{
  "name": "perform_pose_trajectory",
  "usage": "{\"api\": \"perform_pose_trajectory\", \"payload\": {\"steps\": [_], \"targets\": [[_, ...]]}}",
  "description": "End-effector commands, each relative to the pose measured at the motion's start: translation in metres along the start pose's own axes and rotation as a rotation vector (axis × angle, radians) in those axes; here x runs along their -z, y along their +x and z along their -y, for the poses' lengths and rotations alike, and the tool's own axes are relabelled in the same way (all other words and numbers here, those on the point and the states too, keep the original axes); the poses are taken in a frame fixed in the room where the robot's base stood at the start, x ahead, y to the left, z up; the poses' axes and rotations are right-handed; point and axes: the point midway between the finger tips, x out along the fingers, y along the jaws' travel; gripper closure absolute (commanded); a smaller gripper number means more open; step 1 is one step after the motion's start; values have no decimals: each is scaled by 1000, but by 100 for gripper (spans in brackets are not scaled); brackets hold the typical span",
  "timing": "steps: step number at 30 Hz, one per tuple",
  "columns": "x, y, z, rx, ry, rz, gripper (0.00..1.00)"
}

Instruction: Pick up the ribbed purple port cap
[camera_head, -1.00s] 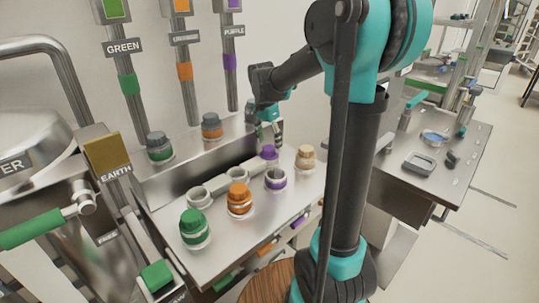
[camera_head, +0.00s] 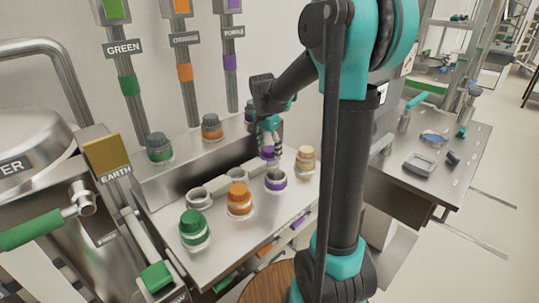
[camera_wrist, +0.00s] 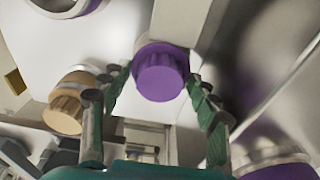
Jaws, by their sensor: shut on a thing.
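The ribbed purple port cap (camera_head: 267,154) is on the steel bench, just behind an open port with a purple band (camera_head: 275,180). In the wrist view the cap (camera_wrist: 161,75) is between the two green fingers, its ribbed side and flat end showing. My gripper (camera_head: 268,149) reaches down from behind and is shut on the cap. The fingers partly hide the cap in the head view. I cannot tell whether the cap is clear of the bench.
A tan cap (camera_head: 306,158) stands close to the right. A raised ledge (camera_head: 180,176) with grey-topped caps runs along the back.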

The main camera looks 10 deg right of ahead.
Motion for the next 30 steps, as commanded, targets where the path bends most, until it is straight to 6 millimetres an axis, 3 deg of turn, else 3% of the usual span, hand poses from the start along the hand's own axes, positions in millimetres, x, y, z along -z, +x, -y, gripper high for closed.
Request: {"api": "perform_pose_trajectory", "payload": {"steps": [8, 14, 23, 30], "targets": [[1, -6, 0, 0, 0, 0, 78], [3, -29, 0, 0, 0, 0, 78], [10, -87, 0, 0, 0, 0, 78], [17, -145, 0, 0, 0, 0, 78]]}}
